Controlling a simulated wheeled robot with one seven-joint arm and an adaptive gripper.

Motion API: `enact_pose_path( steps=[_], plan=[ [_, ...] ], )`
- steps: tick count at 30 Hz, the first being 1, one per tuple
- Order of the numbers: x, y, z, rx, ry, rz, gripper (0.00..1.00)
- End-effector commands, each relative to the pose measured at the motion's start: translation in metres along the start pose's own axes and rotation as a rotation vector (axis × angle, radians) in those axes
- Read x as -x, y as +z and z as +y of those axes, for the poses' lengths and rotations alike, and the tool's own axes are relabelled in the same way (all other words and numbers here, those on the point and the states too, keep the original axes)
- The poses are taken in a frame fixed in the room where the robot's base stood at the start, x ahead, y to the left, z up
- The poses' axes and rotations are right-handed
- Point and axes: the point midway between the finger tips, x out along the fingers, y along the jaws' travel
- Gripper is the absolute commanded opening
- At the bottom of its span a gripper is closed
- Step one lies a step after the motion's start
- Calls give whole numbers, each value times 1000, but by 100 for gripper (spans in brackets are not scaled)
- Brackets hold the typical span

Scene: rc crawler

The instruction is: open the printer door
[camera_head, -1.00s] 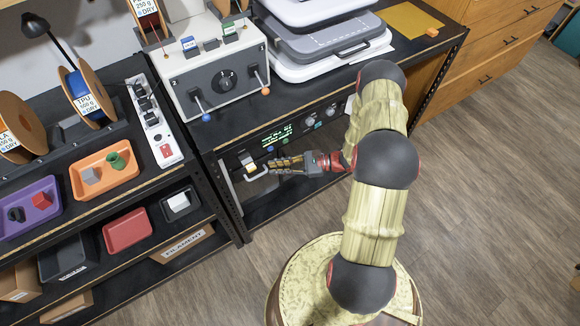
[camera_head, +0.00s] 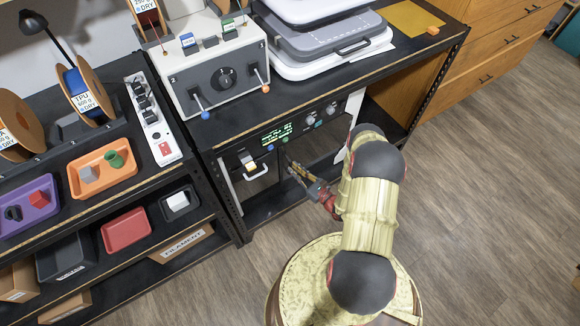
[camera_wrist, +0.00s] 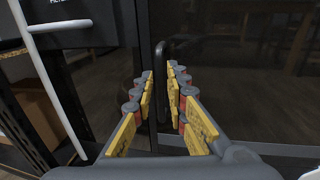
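The printer (camera_head: 300,125) sits below the worktop, with a lit display and knobs on its front panel. Its dark, glossy door (camera_wrist: 235,75) fills the right of the wrist view, and a dark upright handle (camera_wrist: 162,80) stands at the door's left edge. My gripper (camera_head: 291,168) is in front of the printer, below the display. In the wrist view my gripper (camera_wrist: 160,72) is open, its yellow-padded fingers pointing at the handle. The handle shows in the gap between the fingertips; whether it is between them or just beyond, I cannot tell.
A black shelf post (camera_head: 228,200) stands further left. The floor (camera_head: 480,190) to the right is clear.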

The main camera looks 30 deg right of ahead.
Motion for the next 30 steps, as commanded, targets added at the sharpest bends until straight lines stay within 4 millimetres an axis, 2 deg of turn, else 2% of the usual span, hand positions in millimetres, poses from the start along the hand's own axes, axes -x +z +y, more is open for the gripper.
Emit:
enact_pose_path(
  steps=[3, 9, 18, 26, 30],
  plan=[
    [-17, -1, 1, 1, 4, 0, 15],
    [-31, 0, 1, 0, 3, 0, 15],
    [-33, 0, 1, -1, 1, 0, 14],
    [-33, 0, 1, -1, 2, 0, 0],
    [-33, 0, 1, -1, 2, 0, 0]
  ],
)
